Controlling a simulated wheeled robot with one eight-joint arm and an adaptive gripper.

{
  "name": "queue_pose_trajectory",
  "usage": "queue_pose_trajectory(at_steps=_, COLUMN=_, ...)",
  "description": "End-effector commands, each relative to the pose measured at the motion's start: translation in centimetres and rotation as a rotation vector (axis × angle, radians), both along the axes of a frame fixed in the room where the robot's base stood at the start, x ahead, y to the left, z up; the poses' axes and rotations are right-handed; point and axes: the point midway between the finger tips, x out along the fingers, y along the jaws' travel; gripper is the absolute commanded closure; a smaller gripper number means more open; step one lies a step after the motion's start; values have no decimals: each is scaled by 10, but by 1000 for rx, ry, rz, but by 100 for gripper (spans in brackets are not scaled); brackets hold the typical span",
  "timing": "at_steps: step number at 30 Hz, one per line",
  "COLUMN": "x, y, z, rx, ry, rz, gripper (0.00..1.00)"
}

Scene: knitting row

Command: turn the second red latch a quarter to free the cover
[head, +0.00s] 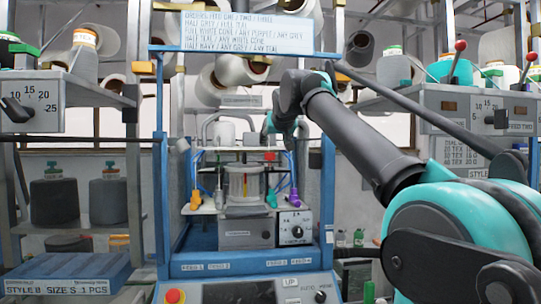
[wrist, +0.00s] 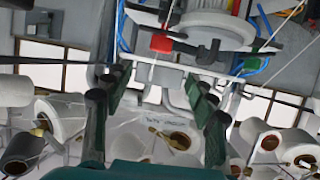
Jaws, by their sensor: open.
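A small red block, which looks like a red latch (head: 270,157), sits at the upper right of the knitting machine's cylinder (head: 244,184) in the head view. It also shows in the wrist view (wrist: 161,43), at the edge of a pale round part (wrist: 212,30). I see only one red latch clearly; whether it is the second one I cannot tell. The cover's outline is not clear. My gripper (wrist: 160,88) is open and empty, its dark green fingers apart. The red latch appears beyond the fingertips, between them, not touched. In the head view my gripper is above the latch, partly hidden by my arm.
A blue frame (head: 161,150) surrounds the machine. Thin yarns and blue tubes (wrist: 258,66) run close to the latch. Purple (head: 294,197) and yellow (head: 195,200) parts stand beside the cylinder. A control box (head: 294,228) is at lower right. Yarn cones fill shelves on both sides.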

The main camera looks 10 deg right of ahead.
Motion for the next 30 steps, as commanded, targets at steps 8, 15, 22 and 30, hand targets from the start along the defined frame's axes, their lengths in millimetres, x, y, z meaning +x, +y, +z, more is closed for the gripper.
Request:
queue_pose_trajectory(at_steps=8, x=53, y=0, z=-22, rx=0, ry=0, rz=-1, gripper=43)
queue_pose_trajectory(at_steps=15, x=93, y=-1, z=-39, rx=0, ry=1, rz=-1, gripper=43)
queue_pose_trajectory(at_steps=22, x=115, y=0, z=-48, rx=0, ry=1, rz=-1, gripper=43)
queue_pose_trajectory(at_steps=30, x=119, y=0, z=-50, rx=-1, ry=1, rz=-1, gripper=43)
